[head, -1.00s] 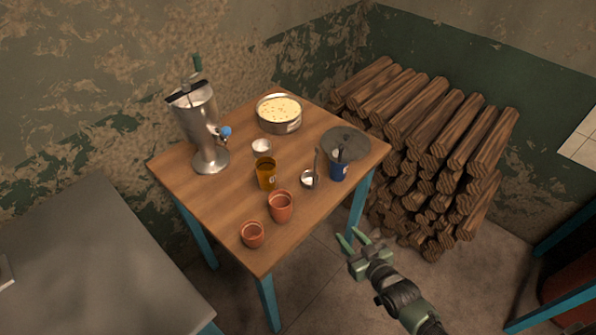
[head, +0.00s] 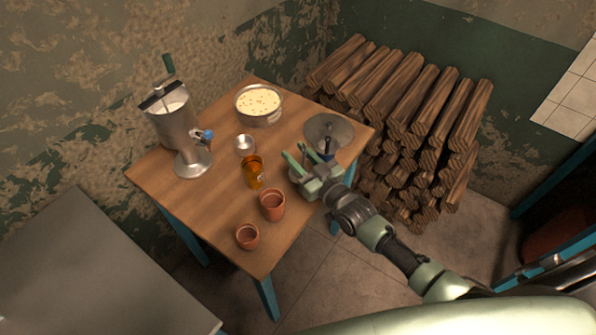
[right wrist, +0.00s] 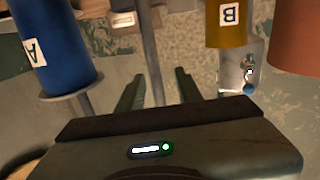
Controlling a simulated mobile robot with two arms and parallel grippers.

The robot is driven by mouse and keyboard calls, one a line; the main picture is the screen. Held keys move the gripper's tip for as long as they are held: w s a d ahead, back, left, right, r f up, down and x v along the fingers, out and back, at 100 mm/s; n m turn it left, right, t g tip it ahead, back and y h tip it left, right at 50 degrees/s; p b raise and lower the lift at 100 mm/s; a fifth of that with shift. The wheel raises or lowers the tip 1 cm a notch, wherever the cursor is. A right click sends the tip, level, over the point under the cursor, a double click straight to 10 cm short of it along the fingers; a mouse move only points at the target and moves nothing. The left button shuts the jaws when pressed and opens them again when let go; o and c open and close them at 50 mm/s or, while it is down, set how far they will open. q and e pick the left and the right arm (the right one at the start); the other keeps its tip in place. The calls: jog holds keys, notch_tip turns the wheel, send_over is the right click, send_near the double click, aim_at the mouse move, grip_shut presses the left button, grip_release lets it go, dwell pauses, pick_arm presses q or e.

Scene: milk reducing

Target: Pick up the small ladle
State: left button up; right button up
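The thin metal handle of the small ladle (right wrist: 152,62) stands between the two fingers of my right gripper in the right wrist view. My right gripper (right wrist: 158,88) is open, with a gap on both sides of the handle. In the head view my right gripper (head: 301,163) is over the table's right side and covers most of the ladle. A blue cup marked A (right wrist: 55,40) is left of the fingers in the right wrist view, with another thin handle rising from it. My left gripper is not in view.
An amber cup marked B (head: 253,172) stands left of the gripper. Clay cups (head: 272,205) are nearer the front edge. Stacked logs (head: 405,130) are to the right.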

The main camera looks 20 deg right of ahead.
jog(key=shift+w, duration=0.15)
grip_shut()
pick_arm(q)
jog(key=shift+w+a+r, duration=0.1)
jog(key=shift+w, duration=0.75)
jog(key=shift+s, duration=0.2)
pick_arm(e)
jog(key=shift+r, duration=0.1)
jog(key=shift+r, duration=0.1)
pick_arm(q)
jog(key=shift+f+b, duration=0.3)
pick_arm(e)
notch_tip(320, 180, up, 20)
